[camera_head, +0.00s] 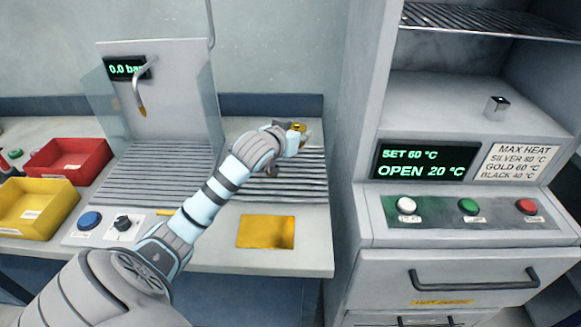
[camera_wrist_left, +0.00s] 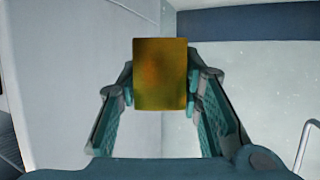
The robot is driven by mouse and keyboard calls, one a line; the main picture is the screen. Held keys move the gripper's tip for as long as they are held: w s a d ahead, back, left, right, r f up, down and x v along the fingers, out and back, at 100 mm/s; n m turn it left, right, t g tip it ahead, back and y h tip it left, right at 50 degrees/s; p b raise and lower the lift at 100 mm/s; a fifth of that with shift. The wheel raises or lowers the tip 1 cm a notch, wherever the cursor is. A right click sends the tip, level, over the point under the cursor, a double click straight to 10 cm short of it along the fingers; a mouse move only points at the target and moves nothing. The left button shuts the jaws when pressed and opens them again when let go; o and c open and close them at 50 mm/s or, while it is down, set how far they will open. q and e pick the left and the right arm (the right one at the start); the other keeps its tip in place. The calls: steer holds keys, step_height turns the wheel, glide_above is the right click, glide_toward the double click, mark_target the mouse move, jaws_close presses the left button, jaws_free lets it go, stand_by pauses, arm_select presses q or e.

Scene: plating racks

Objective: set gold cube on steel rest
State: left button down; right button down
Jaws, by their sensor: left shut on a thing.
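The gold cube (camera_head: 299,127) is between the fingers of my left gripper (camera_head: 294,137) in the head view, above the back of the ribbed steel rest (camera_head: 290,185) on the counter. In the left wrist view the cube (camera_wrist_left: 160,74) fills the gap between the two fingertips of my left gripper (camera_wrist_left: 160,92), which is shut on it. Part of the rest is hidden by my left arm. Whether the cube touches the rest cannot be told. My right gripper is not in view.
A glass-sided station (camera_head: 155,75) with its own ribbed floor stands left. Red (camera_head: 68,158) and yellow (camera_head: 38,205) bins sit at far left. A gold square (camera_head: 265,231) marks the counter front. At right, an open heating cabinet (camera_head: 440,100) holds a small silver cube (camera_head: 497,106).

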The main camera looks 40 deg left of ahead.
mark_target(296, 177)
arm_select(q)
step_height(296, 177, down, 12)
steer(key=shift+r+b, duration=0.1)
steer(key=shift+b, duration=1)
steer(key=c, duration=1.1)
jaws_free()
steer(key=p+v, duration=0.3)
steer(key=v, duration=0.9)
